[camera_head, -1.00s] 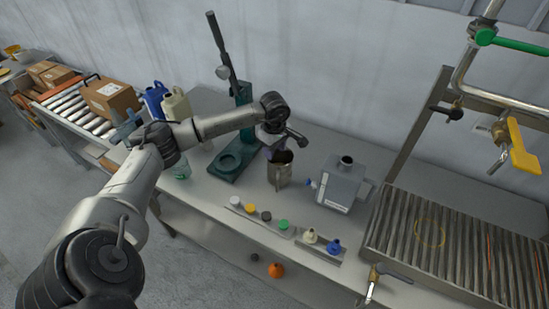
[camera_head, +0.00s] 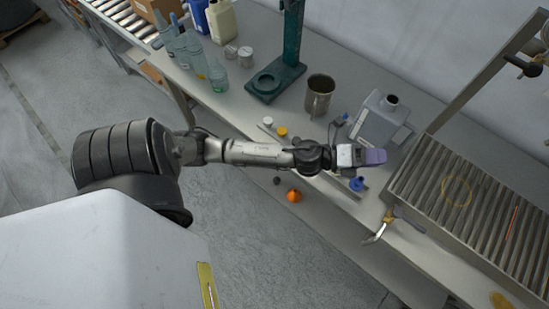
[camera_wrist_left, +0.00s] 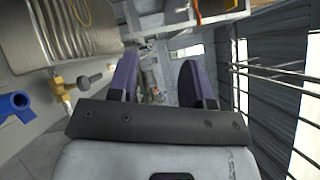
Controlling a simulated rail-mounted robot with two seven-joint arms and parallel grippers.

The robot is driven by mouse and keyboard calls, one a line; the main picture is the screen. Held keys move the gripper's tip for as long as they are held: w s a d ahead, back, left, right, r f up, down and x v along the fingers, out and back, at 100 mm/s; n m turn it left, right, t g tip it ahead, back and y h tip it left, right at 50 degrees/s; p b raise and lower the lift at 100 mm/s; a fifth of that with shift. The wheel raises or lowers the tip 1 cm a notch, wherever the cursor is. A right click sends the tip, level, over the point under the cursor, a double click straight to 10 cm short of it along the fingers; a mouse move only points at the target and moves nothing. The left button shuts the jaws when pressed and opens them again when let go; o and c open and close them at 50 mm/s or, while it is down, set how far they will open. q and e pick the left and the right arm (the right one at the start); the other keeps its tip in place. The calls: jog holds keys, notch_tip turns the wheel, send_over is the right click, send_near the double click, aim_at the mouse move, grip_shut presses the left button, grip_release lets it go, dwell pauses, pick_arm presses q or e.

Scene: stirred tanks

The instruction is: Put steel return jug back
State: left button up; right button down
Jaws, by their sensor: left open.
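The steel jug (camera_head: 319,95) stands upright on the grey bench, between the green stand and the grey box-shaped canister. It looks empty-mouthed from above, and nothing holds it. My left gripper (camera_head: 372,156) is at the front of the bench, right of and nearer than the jug, clear of it. In the left wrist view the two purple fingers (camera_wrist_left: 160,80) are apart with nothing between them. The jug does not show in the left wrist view. My right gripper is not in view.
A green stand (camera_head: 277,82), bottles (camera_head: 217,75) and a grey canister (camera_head: 381,120) share the bench. A ribbed grate (camera_head: 455,185) with a valve (camera_head: 390,216) lies right. An orange object (camera_head: 294,195) lies lower down.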

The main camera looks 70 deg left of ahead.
pick_arm(q)
jog(key=s+a+f+n+g+y, duration=0.3)
jog(key=s+f+n+g+y, duration=0.6)
jog(key=n, duration=0.9)
jog(key=s+d+f+n+g+h, duration=0.1)
jog(key=s+d+f+n+g, duration=0.1)
jog(key=s, duration=0.6)
jog(key=s+d+f+n+g, duration=0.2)
jog(key=s+f+n+g, duration=0.2)
jog(key=s, duration=0.5)
jog(key=shift+s+d+f+h, duration=0.25)
jog(key=shift+d+f+h, duration=0.05)
jog(key=shift+d+h, duration=0.1)
jog(key=shift+r, duration=0.1)
notch_tip(320, 180, up, 24)
jog(key=p, duration=2.4)
jog(key=shift+r, duration=0.1)
